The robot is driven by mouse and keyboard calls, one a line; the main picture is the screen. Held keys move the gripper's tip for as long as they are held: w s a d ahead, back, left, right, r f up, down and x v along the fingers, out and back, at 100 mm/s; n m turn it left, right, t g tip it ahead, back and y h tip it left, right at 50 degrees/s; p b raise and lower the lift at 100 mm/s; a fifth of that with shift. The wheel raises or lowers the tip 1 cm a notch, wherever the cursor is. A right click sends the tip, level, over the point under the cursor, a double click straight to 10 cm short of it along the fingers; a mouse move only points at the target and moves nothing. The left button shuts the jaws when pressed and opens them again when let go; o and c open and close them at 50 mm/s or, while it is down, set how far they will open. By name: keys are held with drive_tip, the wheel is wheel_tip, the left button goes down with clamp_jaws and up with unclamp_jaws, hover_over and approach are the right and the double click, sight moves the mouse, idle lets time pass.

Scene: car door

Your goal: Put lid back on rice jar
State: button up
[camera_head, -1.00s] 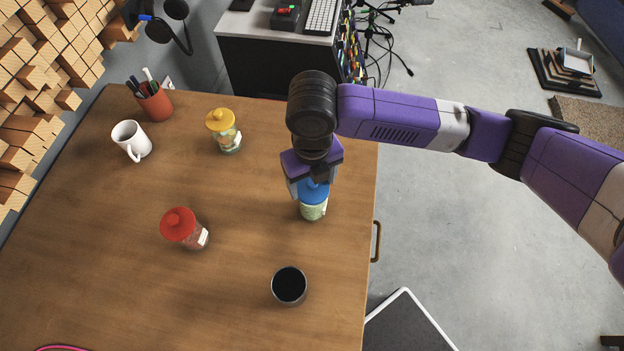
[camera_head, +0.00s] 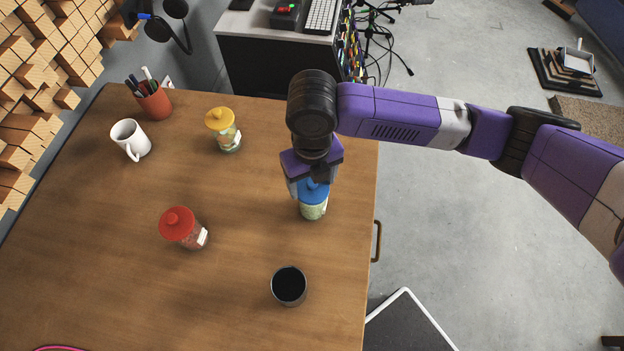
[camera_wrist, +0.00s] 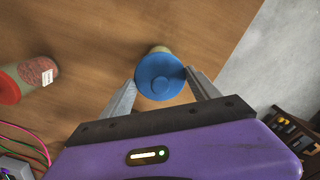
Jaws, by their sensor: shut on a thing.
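The blue lid (camera_head: 314,190) sits on top of the rice jar (camera_head: 313,211), a clear jar with pale greenish contents, near the table's right edge. My gripper (camera_head: 307,188) is above the jar with its fingers at the lid. In the wrist view the blue lid (camera_wrist: 160,77) lies between the two fingertips of my gripper (camera_wrist: 160,86), which are shut on its sides. The lid covers most of the jar (camera_wrist: 160,50) there, so I cannot tell whether it is fully seated.
A red-lidded jar (camera_head: 184,229) and a black cup (camera_head: 289,286) stand nearer the front. A yellow-lidded jar (camera_head: 224,131), a white mug (camera_head: 130,140) and a pen holder (camera_head: 155,101) stand at the back left. The table (camera_head: 110,250) is otherwise mostly clear.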

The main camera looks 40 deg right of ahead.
drive_tip(key=o, duration=1.4)
drive_tip(key=shift+o, duration=0.5)
drive_tip(key=shift+r, duration=0.1)
drive_tip(key=shift+r+p, duration=2.5)
drive_tip(key=shift+r, duration=0.95)
clamp_jaws()
